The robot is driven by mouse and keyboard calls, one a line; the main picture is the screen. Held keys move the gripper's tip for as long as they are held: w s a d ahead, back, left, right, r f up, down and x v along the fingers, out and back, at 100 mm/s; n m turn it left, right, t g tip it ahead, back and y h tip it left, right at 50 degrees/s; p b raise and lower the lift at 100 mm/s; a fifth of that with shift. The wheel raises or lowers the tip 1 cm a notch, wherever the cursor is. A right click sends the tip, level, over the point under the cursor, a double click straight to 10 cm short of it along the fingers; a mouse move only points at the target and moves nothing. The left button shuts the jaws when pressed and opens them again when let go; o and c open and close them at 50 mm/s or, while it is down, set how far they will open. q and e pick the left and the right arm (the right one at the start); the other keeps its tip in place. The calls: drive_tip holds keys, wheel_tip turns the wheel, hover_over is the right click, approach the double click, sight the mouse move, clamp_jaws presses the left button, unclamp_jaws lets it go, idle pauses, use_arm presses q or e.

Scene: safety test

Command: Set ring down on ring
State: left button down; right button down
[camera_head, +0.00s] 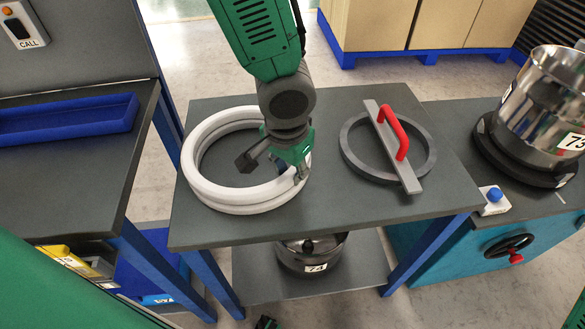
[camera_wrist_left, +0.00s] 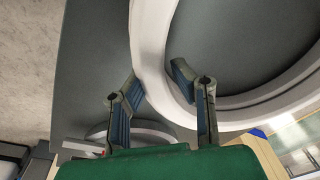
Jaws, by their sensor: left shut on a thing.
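Two white rings lie one over the other at the left of the grey table (camera_head: 345,215). My left gripper (camera_head: 300,174) is shut on the right-hand rim of the upper ring (camera_head: 228,192). The lower ring (camera_head: 252,208) shows under it, slightly offset; I cannot tell whether they touch. In the left wrist view, the held ring (camera_wrist_left: 150,40) passes between the fingers (camera_wrist_left: 155,78), with the lower ring (camera_wrist_left: 272,100) behind it.
A grey ring with a crossbar (camera_head: 375,125) and red handle (camera_head: 394,133) lies right of the white rings. A steel pot (camera_head: 545,95) stands on the right bench. A dark pot (camera_head: 310,255) sits on the lower shelf. A blue tray (camera_head: 70,120) is at the left.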

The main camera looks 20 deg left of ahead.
use_arm(q)
drive_tip(key=c, duration=1.5)
unclamp_jaws()
drive_tip(key=shift+o, duration=1.2)
drive_tip(key=shift+d, duration=0.25)
drive_tip(key=shift+d, duration=0.1)
wheel_tip(320, 180, up, 19)
drive_tip(key=s+p, duration=0.1)
drive_tip(key=p, duration=0.7)
drive_tip(key=shift+s+d, duration=0.15)
drive_tip(key=shift+s, duration=0.1)
drive_tip(key=shift+f, duration=0.1)
